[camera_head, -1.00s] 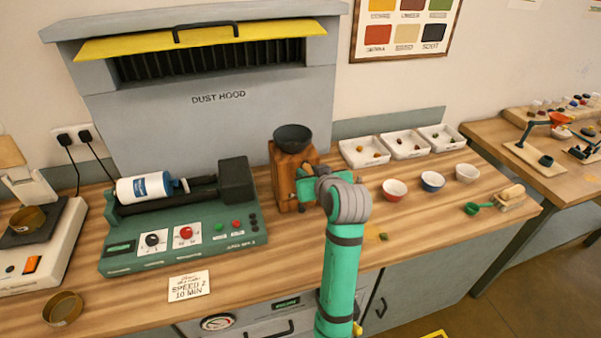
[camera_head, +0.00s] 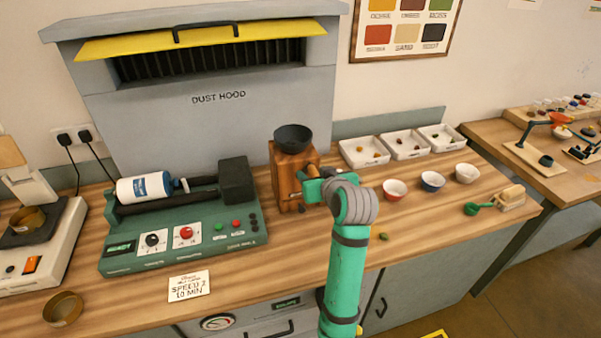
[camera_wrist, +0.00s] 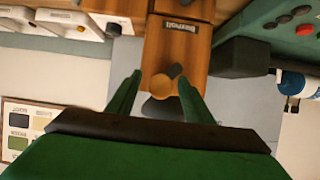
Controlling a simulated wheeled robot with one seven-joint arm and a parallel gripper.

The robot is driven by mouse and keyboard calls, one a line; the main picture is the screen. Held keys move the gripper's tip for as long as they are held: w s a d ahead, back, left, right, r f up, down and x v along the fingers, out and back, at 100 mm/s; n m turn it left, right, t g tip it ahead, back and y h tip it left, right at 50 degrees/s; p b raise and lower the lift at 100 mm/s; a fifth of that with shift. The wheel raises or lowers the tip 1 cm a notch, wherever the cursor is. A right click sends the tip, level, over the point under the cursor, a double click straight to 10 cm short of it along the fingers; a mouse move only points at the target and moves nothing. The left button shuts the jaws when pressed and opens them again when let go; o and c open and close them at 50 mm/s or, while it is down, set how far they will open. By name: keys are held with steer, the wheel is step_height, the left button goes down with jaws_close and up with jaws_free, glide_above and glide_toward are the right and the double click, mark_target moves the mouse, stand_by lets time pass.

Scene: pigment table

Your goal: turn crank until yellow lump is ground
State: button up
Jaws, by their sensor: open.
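The wooden grinder (camera_head: 288,176) stands upright on the bench right of the green machine, with a dark bowl-shaped hopper (camera_head: 292,138) on top. The grinder's wooden body (camera_wrist: 178,48) also shows in the wrist view. In the head view my arm hides the crank. The inside of the hopper is too dark to show a yellow lump.
A green roller machine (camera_head: 180,230) stands close left of the grinder. Three white trays (camera_head: 364,152) with small lumps sit behind right. A small greenish lump (camera_head: 383,236) lies near the front edge.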

steer(key=s+d, duration=0.2)
steer(key=s, duration=0.6)
steer(key=shift+s+d, duration=0.2)
steer(key=shift+d, duration=0.2)
steer(key=shift+a, duration=0.1)
stand_by(0.4)
